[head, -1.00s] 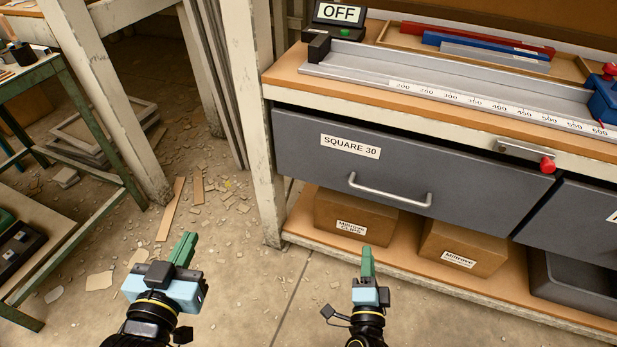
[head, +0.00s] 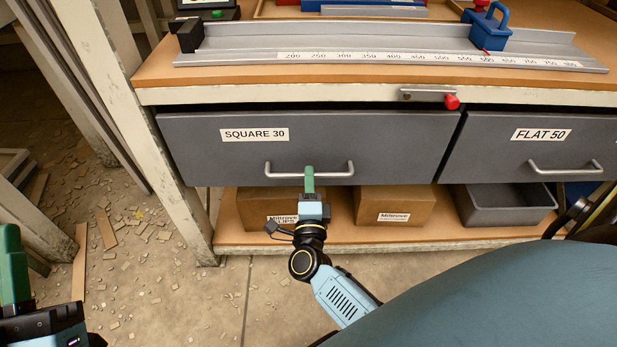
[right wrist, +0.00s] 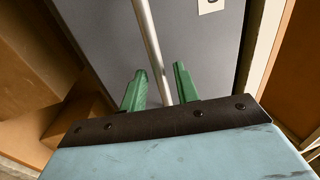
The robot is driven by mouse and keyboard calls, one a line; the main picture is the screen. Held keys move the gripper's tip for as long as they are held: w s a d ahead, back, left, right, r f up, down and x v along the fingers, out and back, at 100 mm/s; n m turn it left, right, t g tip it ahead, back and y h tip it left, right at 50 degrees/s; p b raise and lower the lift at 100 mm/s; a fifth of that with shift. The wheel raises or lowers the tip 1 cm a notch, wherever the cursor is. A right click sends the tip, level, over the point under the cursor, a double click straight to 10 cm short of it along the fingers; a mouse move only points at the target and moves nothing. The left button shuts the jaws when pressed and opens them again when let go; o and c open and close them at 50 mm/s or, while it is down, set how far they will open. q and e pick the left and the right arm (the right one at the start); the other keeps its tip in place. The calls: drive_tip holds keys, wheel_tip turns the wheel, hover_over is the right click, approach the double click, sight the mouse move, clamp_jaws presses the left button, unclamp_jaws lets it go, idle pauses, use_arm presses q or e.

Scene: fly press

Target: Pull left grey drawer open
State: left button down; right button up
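The left grey drawer (head: 370,150), labelled SQUARE 30, sits under the worktop. Its front looks about level with the neighbouring drawer's. Its silver bar handle (head: 335,173) runs level across the lower front. In the right wrist view, the right gripper (right wrist: 160,82) is open. The handle bar (right wrist: 150,35) passes between its two green fingers, with a gap visible on either side. My left gripper (head: 14,265) is at the lower left edge, away from the drawer and partly cut off; its opening does not show.
A second grey drawer (head: 535,150), labelled FLAT 50, is to the right. A red knob (head: 452,101) sticks out on the bench edge above. Cardboard boxes (head: 395,207) and a grey bin (head: 505,203) stand on the shelf below. A bench leg (head: 175,150) is left of the drawer.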

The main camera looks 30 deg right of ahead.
drive_tip(key=shift+x, duration=1.05)
clamp_jaws()
